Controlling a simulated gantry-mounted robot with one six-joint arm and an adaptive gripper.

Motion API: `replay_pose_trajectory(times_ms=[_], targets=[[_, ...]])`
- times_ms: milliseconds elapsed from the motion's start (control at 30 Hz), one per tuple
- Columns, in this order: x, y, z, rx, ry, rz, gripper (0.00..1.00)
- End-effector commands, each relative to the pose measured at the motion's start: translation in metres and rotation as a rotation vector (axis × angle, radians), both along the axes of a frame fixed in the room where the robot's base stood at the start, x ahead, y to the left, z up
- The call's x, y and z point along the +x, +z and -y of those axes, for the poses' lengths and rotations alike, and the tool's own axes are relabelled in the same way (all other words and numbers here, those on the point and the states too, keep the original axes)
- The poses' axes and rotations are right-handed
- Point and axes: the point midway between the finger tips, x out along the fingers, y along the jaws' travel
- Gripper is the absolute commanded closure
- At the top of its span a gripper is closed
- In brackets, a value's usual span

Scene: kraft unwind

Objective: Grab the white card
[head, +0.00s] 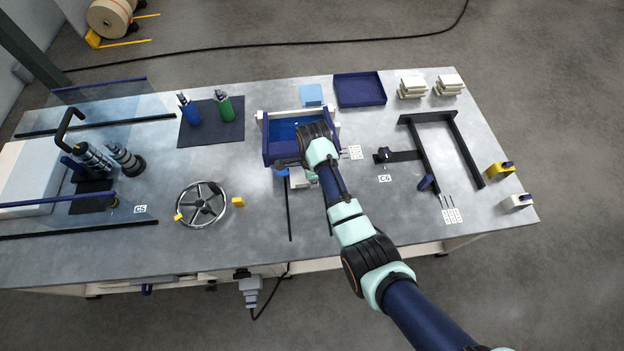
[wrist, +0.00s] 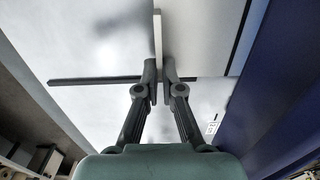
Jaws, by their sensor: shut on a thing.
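In the wrist view, my gripper (wrist: 160,78) is shut on the white card (wrist: 158,36). The card shows nearly edge-on, as a thin pale strip rising from between the fingertips. The fingers cover its lower part. In the head view, my wrist and arm reach over the blue box-like station and hide much of the gripper. A white piece (head: 300,178) shows beside my arm at the front of this station; I cannot tell whether it is the card.
The blue station (head: 283,150) stands close by; a blue wall (wrist: 272,90) fills the right of the wrist view. A thin black rod (head: 289,212) lies in front. A black frame (head: 465,150) stands to the right, a handwheel (head: 202,204) to the left. A blue tray (head: 360,90) is behind.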

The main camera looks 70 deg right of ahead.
Motion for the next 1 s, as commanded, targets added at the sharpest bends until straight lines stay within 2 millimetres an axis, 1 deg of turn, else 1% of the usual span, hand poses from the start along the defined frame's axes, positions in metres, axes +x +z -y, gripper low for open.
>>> replay_pose_trajectory(times_ms=[33,133,200,267,367,600,700,833,1000], targets=[[0.0,0.012,0.0,-0.001,0.0,0.0,1.0],[0.0,0.027,0.001,-0.001,0.0,0.0,1.0],[-0.006,0.024,-0.013,0.002,0.001,-0.001,1.0],[-0.012,0.024,-0.025,0.002,0.001,-0.002,1.0],[-0.023,0.025,-0.049,0.003,0.002,-0.003,1.0],[-0.056,0.025,-0.118,0.003,0.003,-0.003,1.0],[-0.066,0.024,-0.139,0.001,0.002,-0.002,1.0],[-0.073,0.022,-0.156,0.0,0.001,0.0,1.0],[-0.077,0.021,-0.163,0.0,0.0,0.0,1.0]])
